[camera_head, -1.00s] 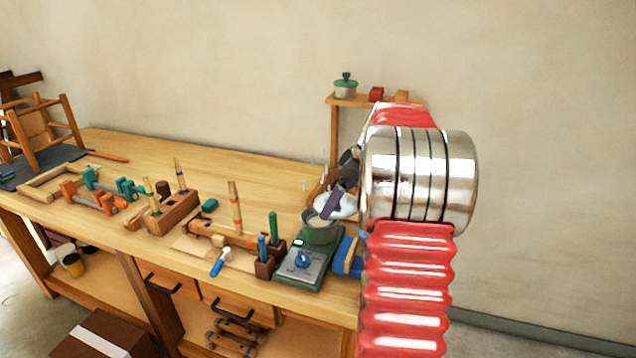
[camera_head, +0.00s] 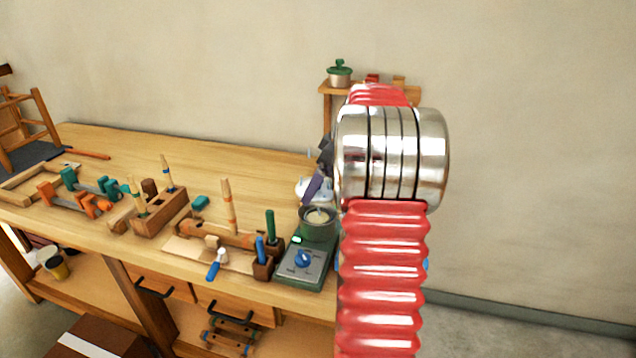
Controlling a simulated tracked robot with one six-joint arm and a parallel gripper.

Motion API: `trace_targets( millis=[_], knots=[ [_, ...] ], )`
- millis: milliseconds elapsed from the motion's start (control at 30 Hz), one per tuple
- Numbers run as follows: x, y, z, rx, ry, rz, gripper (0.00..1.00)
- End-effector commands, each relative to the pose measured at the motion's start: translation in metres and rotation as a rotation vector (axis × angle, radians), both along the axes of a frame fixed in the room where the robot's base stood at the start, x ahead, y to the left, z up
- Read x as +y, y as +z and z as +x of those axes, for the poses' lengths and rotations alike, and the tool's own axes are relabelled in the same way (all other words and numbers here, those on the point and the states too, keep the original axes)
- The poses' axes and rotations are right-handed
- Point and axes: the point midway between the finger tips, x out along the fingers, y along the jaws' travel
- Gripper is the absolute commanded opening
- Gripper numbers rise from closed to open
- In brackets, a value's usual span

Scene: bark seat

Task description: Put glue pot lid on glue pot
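My gripper (camera_head: 318,176) shows only in part, as dark fingers just behind and above the pot; my arm hides the rest. A pale, shiny piece (camera_head: 303,188) shows beside the fingers. I cannot tell whether it is the lid or whether it is held.
A brown block with upright blue and green handles (camera_head: 263,267) stands left of the heater. Chisels, clamps and a wooden frame (camera_head: 40,183) cover the bench's left and middle. The bench's back strip (camera_head: 230,155) is clear.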

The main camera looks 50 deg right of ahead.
Motion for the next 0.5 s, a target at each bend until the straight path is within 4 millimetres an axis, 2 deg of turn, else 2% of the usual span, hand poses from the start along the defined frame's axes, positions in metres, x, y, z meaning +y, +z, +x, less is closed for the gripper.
trace_targets(
  millis=[500],
  knots=[
    [-0.001, -0.033, -0.001, 0.000, -0.003, 0.001, 0.73]
  ],
)
